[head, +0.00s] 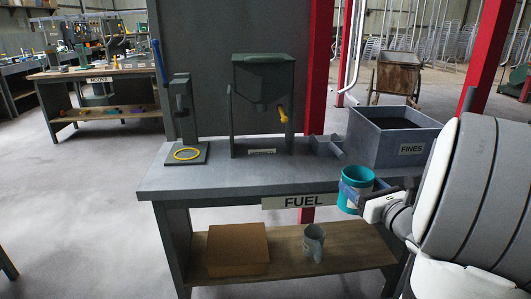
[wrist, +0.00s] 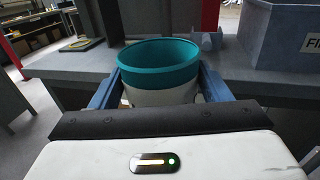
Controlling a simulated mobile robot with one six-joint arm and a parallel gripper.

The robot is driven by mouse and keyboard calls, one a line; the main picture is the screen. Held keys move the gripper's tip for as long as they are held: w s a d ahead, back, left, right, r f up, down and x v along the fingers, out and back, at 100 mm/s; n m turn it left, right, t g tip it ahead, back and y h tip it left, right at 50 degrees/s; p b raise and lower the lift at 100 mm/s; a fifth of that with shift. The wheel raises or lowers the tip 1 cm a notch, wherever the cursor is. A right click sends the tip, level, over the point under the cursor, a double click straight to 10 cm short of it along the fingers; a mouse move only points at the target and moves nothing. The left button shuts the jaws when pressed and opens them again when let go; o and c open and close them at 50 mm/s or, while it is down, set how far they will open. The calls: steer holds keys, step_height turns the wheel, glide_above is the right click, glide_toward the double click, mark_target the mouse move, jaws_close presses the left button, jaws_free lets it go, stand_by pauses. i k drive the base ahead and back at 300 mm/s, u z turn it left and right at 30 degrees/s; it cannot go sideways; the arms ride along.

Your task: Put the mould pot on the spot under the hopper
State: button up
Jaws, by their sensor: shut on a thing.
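The mould pot is a teal cup (head: 357,181) with a paler lower part, held off the bench's front right edge in the head view. In the wrist view the pot (wrist: 165,72) stands about upright between two blue fingers, its open rim upward. My gripper (head: 358,193) is shut on the pot; its fingers also show in the wrist view (wrist: 158,88). The green hopper (head: 270,77) stands on a grey frame at the back of the bench, with a yellow handle at its right.
A grey bin marked FINES (head: 392,137) stands on the bench's right, beside a small grey scoop (head: 327,147). A press with a yellow ring (head: 187,154) stands at the left. The bench front (head: 240,180) is clear. A box (head: 237,250) and grey cup (head: 313,243) sit below.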

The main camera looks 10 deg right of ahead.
mark_target(262, 154)
steer(key=u, duration=0.05)
steer(key=i, duration=1.05)
steer(key=u, duration=0.25)
